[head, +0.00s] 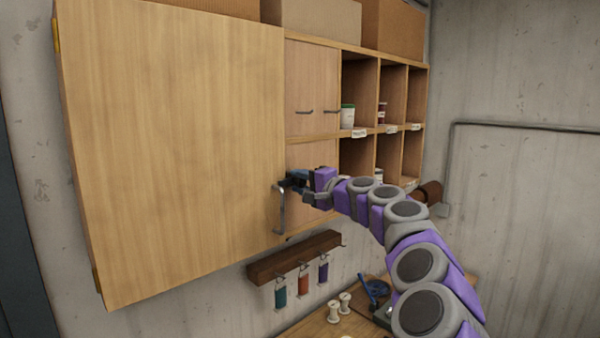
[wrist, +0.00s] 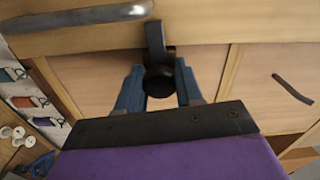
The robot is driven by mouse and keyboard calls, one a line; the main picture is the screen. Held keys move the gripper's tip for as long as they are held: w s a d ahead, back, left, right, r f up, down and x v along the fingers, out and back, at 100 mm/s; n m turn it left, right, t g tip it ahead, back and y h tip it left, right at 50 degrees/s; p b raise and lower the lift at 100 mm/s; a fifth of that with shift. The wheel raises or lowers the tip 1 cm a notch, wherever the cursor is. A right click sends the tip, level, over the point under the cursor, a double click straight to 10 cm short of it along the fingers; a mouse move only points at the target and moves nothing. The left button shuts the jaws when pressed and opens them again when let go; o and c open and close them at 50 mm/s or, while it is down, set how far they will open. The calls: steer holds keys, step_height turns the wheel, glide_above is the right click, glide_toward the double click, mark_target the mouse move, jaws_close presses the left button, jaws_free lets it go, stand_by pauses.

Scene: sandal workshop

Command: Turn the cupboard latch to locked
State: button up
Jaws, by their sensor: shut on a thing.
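The cupboard's large wooden door (head: 175,150) fills the left of the head view and looks closed. Its bar handle (head: 280,208) is by its right edge and shows at the top left of the wrist view (wrist: 80,17). The dark latch (wrist: 155,38) has a round hub and a bar. In the wrist view the bar points up from the hub and overlaps the wooden strip at the door's edge. My gripper (head: 288,182) is at the latch, above the handle. Its blue fingers (wrist: 158,80) are shut on the hub, one on each side. In the head view the gripper hides the latch.
Open cubbies (head: 358,88) with jars are to the right, with small handled fronts (head: 311,75) beside them. Cardboard boxes (head: 318,18) sit on top. Below is a dark rack (head: 293,257) with hanging coloured spools, above a workbench (head: 310,325) with white spools.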

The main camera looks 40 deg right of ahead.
steer(key=shift+f+m+p, duration=0.1)
steer(key=shift+m+p, duration=0.4)
steer(key=shift+m, duration=0.2)
steer(key=shift+f, duration=0.1)
steer(key=o, duration=0.7)
steer(key=shift+o, duration=1.4)
steer(key=shift+d, duration=0.45)
steer(key=shift+s+a, duration=0.1)
steer(key=shift+s, duration=0.1)
steer(key=s+d+b, duration=0.1)
steer(key=s+b, duration=0.1)
steer(key=s, duration=1.5)
steer(key=shift+d+b, duration=0.35)
steer(key=shift+b, duration=0.05)
